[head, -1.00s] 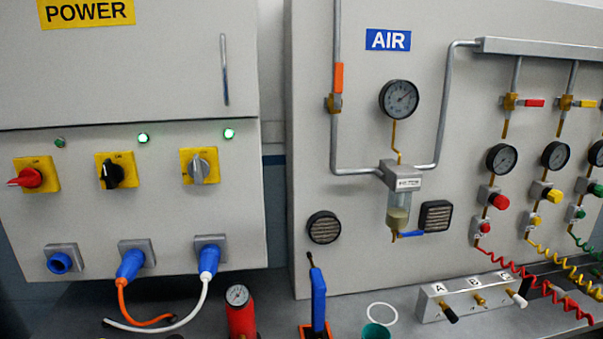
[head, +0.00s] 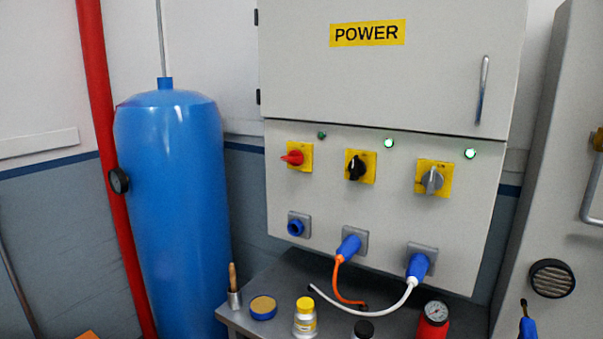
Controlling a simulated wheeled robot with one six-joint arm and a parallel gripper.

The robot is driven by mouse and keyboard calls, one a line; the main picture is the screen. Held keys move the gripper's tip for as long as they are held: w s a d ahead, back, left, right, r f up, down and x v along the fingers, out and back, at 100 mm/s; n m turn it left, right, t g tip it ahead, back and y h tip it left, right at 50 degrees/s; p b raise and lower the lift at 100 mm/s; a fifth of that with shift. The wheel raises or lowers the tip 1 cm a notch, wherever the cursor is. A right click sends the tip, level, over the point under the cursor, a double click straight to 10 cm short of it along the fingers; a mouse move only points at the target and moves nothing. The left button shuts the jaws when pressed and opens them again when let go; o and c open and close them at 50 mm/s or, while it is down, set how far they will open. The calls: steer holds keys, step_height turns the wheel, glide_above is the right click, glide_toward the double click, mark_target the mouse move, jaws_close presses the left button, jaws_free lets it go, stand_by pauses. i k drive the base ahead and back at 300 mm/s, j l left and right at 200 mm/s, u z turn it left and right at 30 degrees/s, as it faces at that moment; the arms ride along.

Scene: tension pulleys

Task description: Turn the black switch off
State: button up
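The black switch (head: 356,167) is a rotary knob on a yellow plate, in the middle of three switches on the grey power cabinet (head: 390,85). Its knob stands near upright, slightly tilted. The green lamp (head: 389,143) above and to the right of it is lit. The red switch (head: 293,157) is to its left with its handle sideways, and a dark lamp (head: 321,135) is near it. The grey switch (head: 432,180) is to its right, with a lit green lamp (head: 470,153). My gripper is not in view.
Below the switches, an orange cable plug (head: 348,248) and a white cable plug (head: 418,266) sit in sockets. A bench (head: 283,279) with bottles and a red gauge cylinder (head: 432,323) stands underneath. A large blue tank (head: 172,200) and red pipe (head: 112,170) are at left.

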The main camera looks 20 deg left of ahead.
mark_target(357, 168)
steer(key=u, duration=0.9)
